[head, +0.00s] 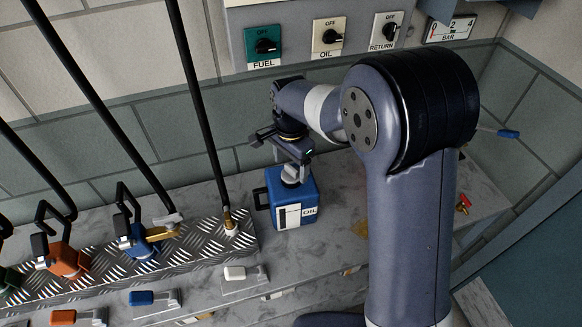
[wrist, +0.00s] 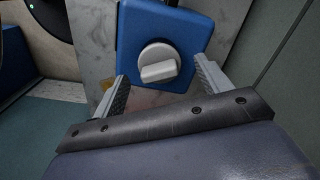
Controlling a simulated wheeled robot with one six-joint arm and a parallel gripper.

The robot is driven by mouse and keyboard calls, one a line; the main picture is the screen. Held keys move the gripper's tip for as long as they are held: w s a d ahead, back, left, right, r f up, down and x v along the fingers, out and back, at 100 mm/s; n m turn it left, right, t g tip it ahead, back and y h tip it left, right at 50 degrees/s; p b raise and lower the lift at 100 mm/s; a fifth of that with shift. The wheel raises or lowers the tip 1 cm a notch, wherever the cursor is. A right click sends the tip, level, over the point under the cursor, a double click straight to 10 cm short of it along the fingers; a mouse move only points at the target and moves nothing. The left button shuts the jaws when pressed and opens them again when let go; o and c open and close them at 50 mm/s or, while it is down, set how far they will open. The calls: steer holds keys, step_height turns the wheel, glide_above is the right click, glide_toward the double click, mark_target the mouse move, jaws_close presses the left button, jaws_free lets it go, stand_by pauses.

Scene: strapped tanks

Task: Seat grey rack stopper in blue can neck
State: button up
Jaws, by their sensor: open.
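The blue can (head: 296,204), with a white label reading OIL, stands upright on the grey shelf. A light grey stopper (head: 292,174) sits at the can's neck; its round base and raised grip bar show in the wrist view (wrist: 158,62). The stopper hides the neck opening, so I cannot tell how deep it sits. My gripper (head: 286,158) is over the can's top, pointing down. In the wrist view my gripper (wrist: 162,79) is open, with its fingers apart on either side of the stopper and a visible gap on each side.
A tread-plate rack (head: 190,248) left of the can holds nozzles on black hoses. White (head: 235,273), blue (head: 141,298) and orange (head: 63,318) pieces lie in front. A wall panel has FUEL (head: 263,47), OIL and RETURN knobs. A small red fitting (head: 463,203) is at right.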

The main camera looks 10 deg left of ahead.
mark_target(291, 168)
step_height(291, 168, up, 9)
steer(key=shift+b, duration=0.4)
steer(key=shift+r, duration=0.1)
step_height(291, 168, down, 11)
steer(key=shift+r+p, duration=0.15)
steer(key=shift+p, duration=0.5)
steer(key=shift+r+p, duration=0.35)
steer(key=shift+r, duration=0.2)
steer(key=shift+f, duration=0.15)
